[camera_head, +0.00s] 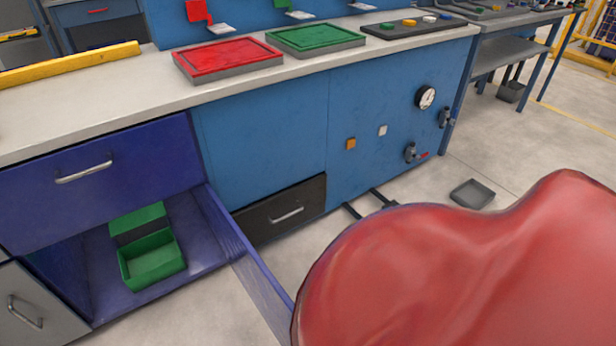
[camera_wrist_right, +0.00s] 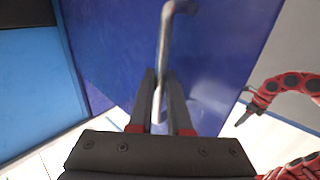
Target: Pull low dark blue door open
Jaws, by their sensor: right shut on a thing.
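The low dark blue door (camera_head: 255,285) stands swung open in the head view, seen nearly edge-on. Its outer end is hidden behind my red right arm. In the right wrist view the dark blue door face (camera_wrist_right: 105,50) fills the middle. My right gripper (camera_wrist_right: 160,88) is shut on the door's metal bar handle (camera_wrist_right: 165,40), with one finger on each side. A red arm part with a dark tip (camera_wrist_right: 243,117), apparently my left arm and gripper, shows at the right edge; its jaw state is unclear.
The open compartment (camera_head: 100,285) holds a green box (camera_head: 150,262). A dark blue drawer (camera_head: 110,175) is above it, and a grey drawer front (camera_head: 35,310) is at the lower left. A black drawer (camera_head: 280,210) sits right of the door. A grey tray (camera_head: 472,194) lies on the floor.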

